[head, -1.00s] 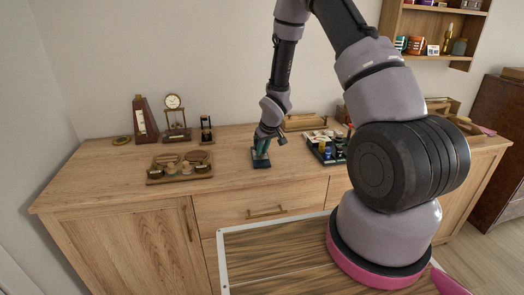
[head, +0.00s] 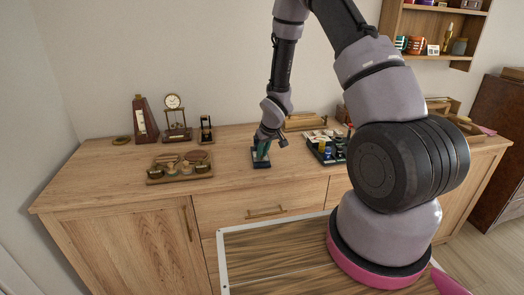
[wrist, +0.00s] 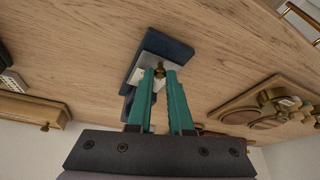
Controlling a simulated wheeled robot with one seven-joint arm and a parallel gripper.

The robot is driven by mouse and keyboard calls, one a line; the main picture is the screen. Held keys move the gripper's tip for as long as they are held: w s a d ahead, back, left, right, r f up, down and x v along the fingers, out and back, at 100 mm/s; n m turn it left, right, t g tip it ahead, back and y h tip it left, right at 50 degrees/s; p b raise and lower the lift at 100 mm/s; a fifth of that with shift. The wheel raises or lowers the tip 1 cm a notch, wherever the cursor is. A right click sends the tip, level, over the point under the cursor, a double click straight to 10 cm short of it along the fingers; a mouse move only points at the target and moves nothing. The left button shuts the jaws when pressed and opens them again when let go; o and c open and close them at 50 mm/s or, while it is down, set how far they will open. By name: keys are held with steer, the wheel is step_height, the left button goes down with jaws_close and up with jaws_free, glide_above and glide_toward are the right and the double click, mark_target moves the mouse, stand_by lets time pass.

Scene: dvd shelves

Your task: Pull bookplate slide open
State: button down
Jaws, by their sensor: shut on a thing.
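The bookplate slide is a small dark blue block (wrist: 168,47) with a pale plate (wrist: 148,62) and a small brass knob (wrist: 160,68), seen in the wrist view. It sits on the wooden cabinet top, and in the head view its dark base (head: 257,165) shows under my gripper (head: 262,155). In the wrist view my gripper's teal fingers (wrist: 161,76) are closed on the brass knob, one on each side. The fingers hide part of the pale plate and the near side of the block. I cannot tell how far the slide is out.
A wooden tray with round-topped pieces (head: 180,177) stands left on the cabinet top (head: 225,180). A metronome (head: 145,118), a clock (head: 175,115) and a small stand (head: 206,130) are behind it. A dark tray of bottles (head: 327,150) is close on the right.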

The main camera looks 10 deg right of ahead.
steer(key=s, duration=0.3)
steer(key=shift+s+a, duration=0.15)
steer(key=shift+s, duration=0.25)
steer(key=c, duration=0.8)
jaws_free()
steer(key=shift+c, duration=0.2)
steer(key=v, duration=1.1)
steer(key=shift+w, duration=0.1)
